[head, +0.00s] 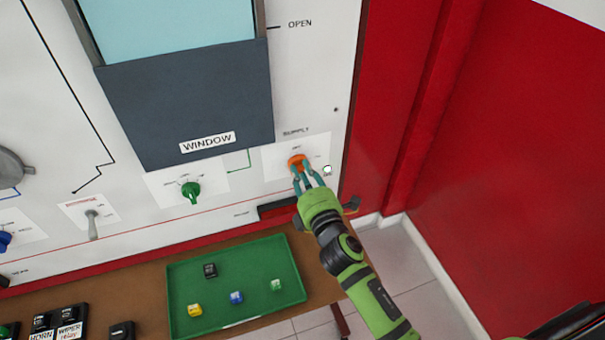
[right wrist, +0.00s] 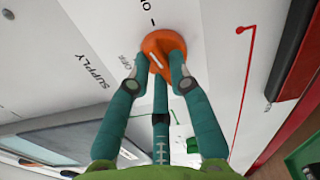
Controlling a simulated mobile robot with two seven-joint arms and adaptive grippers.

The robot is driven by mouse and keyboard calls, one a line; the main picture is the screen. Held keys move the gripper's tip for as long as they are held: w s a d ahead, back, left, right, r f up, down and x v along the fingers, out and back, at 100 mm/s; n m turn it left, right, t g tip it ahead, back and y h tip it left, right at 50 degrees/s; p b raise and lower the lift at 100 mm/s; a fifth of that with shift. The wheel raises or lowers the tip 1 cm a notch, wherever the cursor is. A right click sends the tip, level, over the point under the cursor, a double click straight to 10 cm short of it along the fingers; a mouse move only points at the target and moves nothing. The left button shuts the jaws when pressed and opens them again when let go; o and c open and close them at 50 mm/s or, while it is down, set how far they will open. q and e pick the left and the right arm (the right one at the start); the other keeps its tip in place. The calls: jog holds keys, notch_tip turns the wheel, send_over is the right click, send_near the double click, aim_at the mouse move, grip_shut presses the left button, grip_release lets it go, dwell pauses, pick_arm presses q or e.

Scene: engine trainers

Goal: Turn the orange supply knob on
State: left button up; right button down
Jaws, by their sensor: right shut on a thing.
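The orange supply knob (head: 297,160) is on the white panel under the SUPPLY label, right of the window. My right gripper (head: 303,177) has its teal fingers on the knob and is shut on it. In the right wrist view the orange knob (right wrist: 162,48) sits between the fingertips of the right gripper (right wrist: 160,68). A white mark on the knob shows there, near the OFF label; the fingers hide part of the knob, and I cannot tell exactly which position it points to. My left gripper is not in view.
A green knob (head: 190,191) and a grey lever (head: 93,224) are to the left on the panel. A green tray (head: 255,262) with several small blocks lies on the brown bench below. A red wall (head: 500,150) stands at the right.

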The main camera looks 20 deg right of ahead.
jog(key=shift+m, duration=1.3)
jog(key=c, duration=1.1)
grip_release()
jog(key=s, duration=1.2)
jog(key=shift+d, duration=0.25)
